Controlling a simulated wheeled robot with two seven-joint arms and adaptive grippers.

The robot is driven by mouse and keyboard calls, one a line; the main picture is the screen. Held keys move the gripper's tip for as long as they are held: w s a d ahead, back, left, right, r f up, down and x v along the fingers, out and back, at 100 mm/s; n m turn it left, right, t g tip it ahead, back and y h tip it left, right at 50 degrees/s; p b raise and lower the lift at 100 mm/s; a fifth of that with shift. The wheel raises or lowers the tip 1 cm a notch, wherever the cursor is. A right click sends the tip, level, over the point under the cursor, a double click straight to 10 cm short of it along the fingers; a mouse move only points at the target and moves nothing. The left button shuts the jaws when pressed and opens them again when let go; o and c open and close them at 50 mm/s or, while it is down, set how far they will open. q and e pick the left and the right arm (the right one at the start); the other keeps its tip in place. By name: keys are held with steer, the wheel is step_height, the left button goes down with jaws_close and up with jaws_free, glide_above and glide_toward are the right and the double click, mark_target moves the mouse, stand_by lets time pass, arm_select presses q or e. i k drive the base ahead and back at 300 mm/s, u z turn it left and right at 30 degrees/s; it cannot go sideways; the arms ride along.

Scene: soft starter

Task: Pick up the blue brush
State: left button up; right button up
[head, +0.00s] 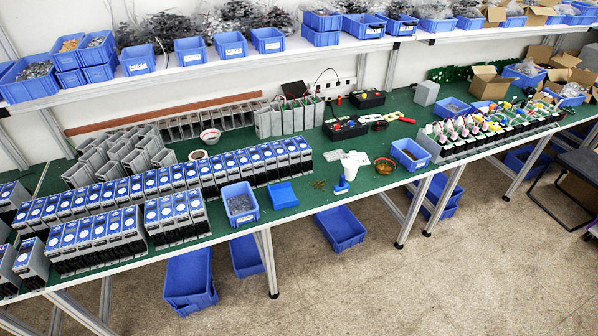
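I cannot pick out a blue brush with certainty. A small blue piece (341,186) lies at the front edge of the green-topped workbench (310,208), at the lower end of a white tool-like object (352,164); it is too small to tell whether it is a brush. To its left, a flat blue object (282,194) lies near the same edge, perhaps a shallow tray. Neither of my grippers shows in the head view.
Rows of blue-faced grey units (180,218) fill the bench's left side. A blue bin (240,202) with small parts and another blue bin (410,153) stand near the front edge. An orange-brown bowl (385,165) sits between. Floor in front (400,290) is clear.

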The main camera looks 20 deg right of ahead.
mark_target(343, 188)
steer(key=i, duration=0.9)
steer(key=z, duration=0.95)
steer(key=i, duration=0.7)
steer(key=z, duration=0.9)
